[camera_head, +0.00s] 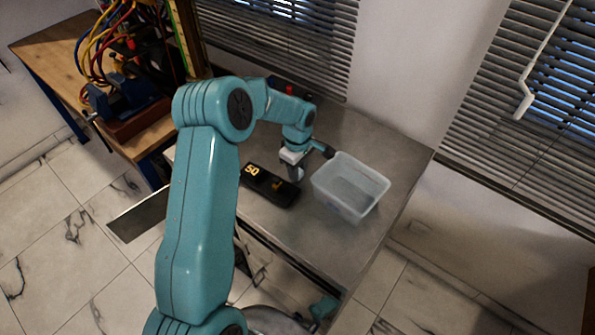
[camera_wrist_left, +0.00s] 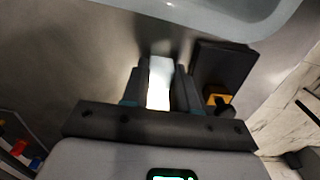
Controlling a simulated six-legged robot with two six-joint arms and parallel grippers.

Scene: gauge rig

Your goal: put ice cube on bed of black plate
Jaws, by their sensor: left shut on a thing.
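My left gripper (camera_head: 294,172) is low over the metal table, between the black plate and the clear tub. In the left wrist view its two fingers (camera_wrist_left: 160,72) are shut on a pale, bright block, the ice cube (camera_wrist_left: 160,88). The cube is not clearly visible in the head view. The black plate (camera_head: 268,188) lies flat on the table just left of the gripper, with yellow "50" markings. In the left wrist view, the black plate (camera_wrist_left: 226,66) is close beside the right finger, with an orange patch. My right gripper is not visible.
An open translucent tub (camera_head: 352,210) stands right of the gripper, its rim at the top of the wrist view. The grey metal table (camera_head: 300,232) is bare in front. A wooden bench (camera_head: 52,48) with coloured cables is at the left. Window blinds are behind.

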